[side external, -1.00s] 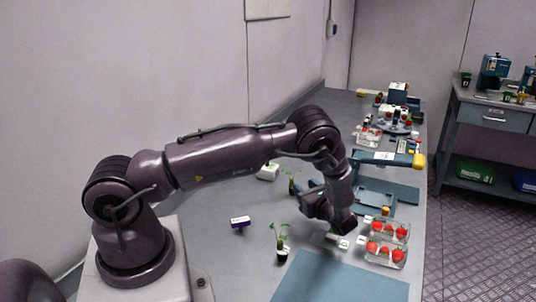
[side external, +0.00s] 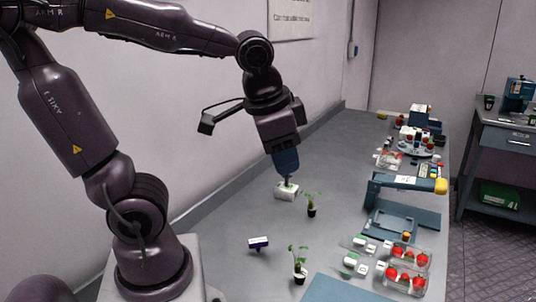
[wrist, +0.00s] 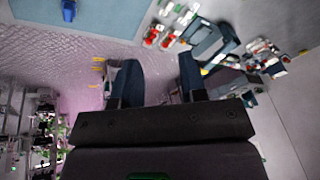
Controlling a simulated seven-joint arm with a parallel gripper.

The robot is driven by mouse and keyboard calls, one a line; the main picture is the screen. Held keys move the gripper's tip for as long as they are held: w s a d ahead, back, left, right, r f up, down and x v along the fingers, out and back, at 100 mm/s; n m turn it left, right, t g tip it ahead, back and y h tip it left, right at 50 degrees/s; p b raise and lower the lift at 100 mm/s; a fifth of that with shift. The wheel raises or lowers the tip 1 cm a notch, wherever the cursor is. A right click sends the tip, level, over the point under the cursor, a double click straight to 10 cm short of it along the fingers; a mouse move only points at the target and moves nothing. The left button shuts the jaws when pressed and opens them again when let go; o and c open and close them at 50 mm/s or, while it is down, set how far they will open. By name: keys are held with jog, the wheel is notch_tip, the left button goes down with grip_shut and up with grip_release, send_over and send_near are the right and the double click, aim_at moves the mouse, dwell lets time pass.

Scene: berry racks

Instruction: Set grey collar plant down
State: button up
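Two small green seedlings in dark pots stand on the grey bench in the side view, one nearer the front (side external: 299,272) and one farther back (side external: 312,209). I cannot tell which has the grey collar. My gripper (side external: 287,172) points down over a white block (side external: 287,192), left of the rear plant. A thin dark bit shows between its tip and the block; I cannot tell whether they touch. In the wrist view the two blue fingers of my gripper (wrist: 157,80) are apart, with no plant visible between them.
A purple-and-white label (side external: 258,243) stands left of the front plant. Clear punnets of red berries (side external: 405,277), a blue scale-like stand (side external: 400,220) and a blue mat (side external: 338,292) lie to the right. The bench between label and white block is clear.

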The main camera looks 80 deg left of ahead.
jog(key=shift+s+d+r+n+t+h, duration=0.25)
jog(key=shift+s+d+t, duration=0.1)
jog(key=shift+s+d, duration=0.15)
jog(key=shift+s+d+r+n+t+h, duration=0.15)
jog(key=shift+s+d+t+h, duration=0.05)
jog(key=shift+s+d+t, duration=0.3)
jog(key=shift+s+d+r+n+t+h, duration=0.25)
jog(key=shift+s+d, duration=0.15)
jog(key=shift+s, duration=0.2)
